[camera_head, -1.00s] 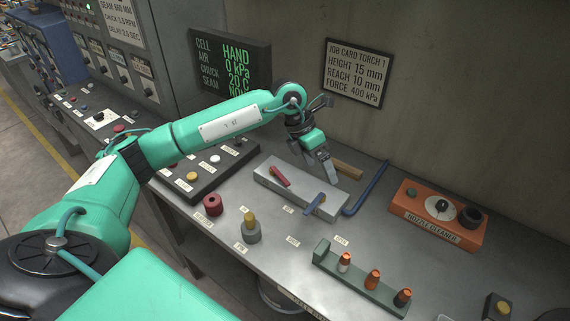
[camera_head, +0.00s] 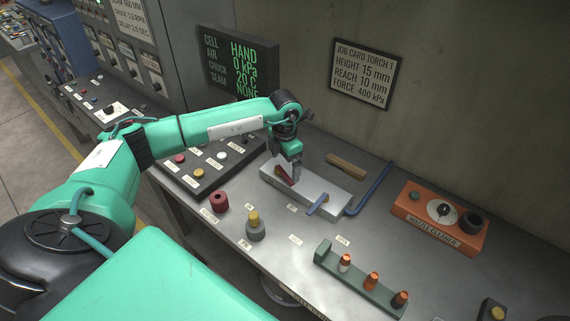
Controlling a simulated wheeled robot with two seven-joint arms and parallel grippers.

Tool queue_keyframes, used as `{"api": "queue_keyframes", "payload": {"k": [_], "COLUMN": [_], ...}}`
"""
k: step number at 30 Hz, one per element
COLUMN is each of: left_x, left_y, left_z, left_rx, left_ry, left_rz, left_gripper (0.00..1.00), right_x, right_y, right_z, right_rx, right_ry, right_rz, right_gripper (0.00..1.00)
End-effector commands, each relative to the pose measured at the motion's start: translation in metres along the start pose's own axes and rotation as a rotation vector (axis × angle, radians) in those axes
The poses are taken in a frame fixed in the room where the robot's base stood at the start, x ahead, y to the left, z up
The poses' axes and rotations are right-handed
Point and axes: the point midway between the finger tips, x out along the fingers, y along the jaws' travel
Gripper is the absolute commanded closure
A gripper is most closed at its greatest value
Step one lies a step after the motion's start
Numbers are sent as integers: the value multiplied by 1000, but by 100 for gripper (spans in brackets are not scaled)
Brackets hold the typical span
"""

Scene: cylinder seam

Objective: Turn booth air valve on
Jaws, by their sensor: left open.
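A light grey valve block (camera_head: 333,187) lies on the bench with a red lever (camera_head: 283,175) at its left part and a blue lever (camera_head: 317,205) at its right part. Small labels on the bench in front are too small to read, so I cannot tell which lever is the air valve. My left gripper (camera_head: 294,176) points down at the red lever, with its fingers close beside or over it; contact cannot be made out. It is open. The dark display (camera_head: 240,62) reads HAND and air 0 kPa. My right gripper is not in view.
A blue pipe (camera_head: 372,188) runs from the block's right end, and a wooden bar (camera_head: 346,166) lies behind. An orange nozzle cleaner (camera_head: 425,224) stands at the right, a green nozzle rack (camera_head: 350,280) in front. A button panel (camera_head: 205,178) is at the left.

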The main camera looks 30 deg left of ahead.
Motion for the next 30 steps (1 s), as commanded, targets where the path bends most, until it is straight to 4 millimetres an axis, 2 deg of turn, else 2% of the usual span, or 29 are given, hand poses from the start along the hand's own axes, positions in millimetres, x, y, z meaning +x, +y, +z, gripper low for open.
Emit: {"api": "queue_keyframes", "payload": {"k": [1, 7, 17, 26, 30], "left_x": [6, 26, 31, 30, 31], "left_y": [0, -1, 0, 0, 0], "left_z": [-1, 0, 0, 0, 0], "left_rx": [0, 0, 0, 0, 5], "left_ry": [4, 0, 0, 0, -1], "left_rz": [-1, -1, 0, 0, 0], "left_gripper": [0, 0, 0, 56, 56], "right_x": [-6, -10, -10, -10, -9], "right_y": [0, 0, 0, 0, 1], "right_z": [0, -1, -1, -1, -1], "right_rx": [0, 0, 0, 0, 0], "right_ry": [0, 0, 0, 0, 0], "right_rz": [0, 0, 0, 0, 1], "right_gripper": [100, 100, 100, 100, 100]}}
